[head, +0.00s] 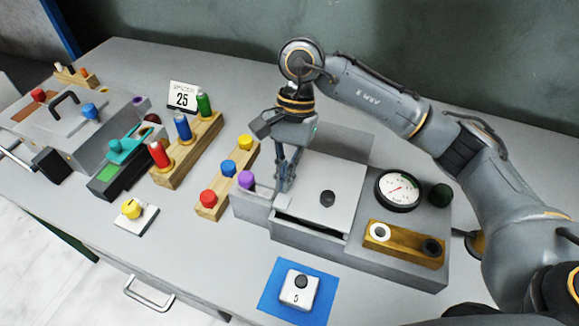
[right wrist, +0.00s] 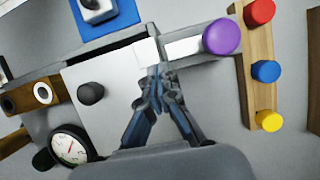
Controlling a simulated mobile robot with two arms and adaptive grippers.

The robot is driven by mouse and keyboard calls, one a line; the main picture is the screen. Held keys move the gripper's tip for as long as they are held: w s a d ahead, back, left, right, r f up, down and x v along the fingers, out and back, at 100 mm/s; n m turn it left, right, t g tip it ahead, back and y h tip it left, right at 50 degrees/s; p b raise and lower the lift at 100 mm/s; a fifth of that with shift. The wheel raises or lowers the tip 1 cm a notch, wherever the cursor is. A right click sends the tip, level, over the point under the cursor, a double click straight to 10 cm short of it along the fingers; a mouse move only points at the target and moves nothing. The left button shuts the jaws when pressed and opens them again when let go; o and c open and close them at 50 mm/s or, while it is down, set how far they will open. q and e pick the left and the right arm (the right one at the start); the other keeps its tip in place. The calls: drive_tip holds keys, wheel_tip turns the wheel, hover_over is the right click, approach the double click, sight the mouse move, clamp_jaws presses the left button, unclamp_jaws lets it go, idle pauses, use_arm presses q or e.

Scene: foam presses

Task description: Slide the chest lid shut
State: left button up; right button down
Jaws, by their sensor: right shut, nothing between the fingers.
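The grey chest (head: 308,238) stands at the middle right of the table in the head view. Its pale flat lid (head: 325,175) carries a dark knob (head: 327,198), which also shows in the right wrist view (right wrist: 91,93). A dark gap shows along the lid's near edge. My right gripper (head: 282,186) points down at the lid's left edge, shut and empty. In the right wrist view its fingertips (right wrist: 158,72) meet beside the lid (right wrist: 105,80). I cannot tell whether they touch it. My left gripper is not in view.
A rack with coloured knobs (head: 227,182) stands further left. A blue mat (head: 270,292) lies in front.

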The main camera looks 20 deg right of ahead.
drive_tip(key=shift+f, duration=0.1)
drive_tip(key=v, duration=1.2)
drive_tip(key=f+p, duration=0.3)
drive_tip(key=d+f+p, duration=0.1)
drive_tip(key=f+p, duration=0.2)
drive_tip(key=s+f+p, duration=0.1)
drive_tip(key=f+p, duration=0.2)
drive_tip(key=shift+d+f, duration=0.4)
drive_tip(key=s+a+p, duration=0.2)
drive_tip(key=shift+s+f+p, duration=0.25)
drive_tip(key=shift+f+p, duration=0.1)
drive_tip(key=shift+f, duration=0.05)
drive_tip(key=shift+s+a+f, duration=0.2)
drive_tip(key=shift+s+a, duration=0.1)
drive_tip(key=shift+s, duration=0.2)
drive_tip(key=shift+a, duration=0.1)
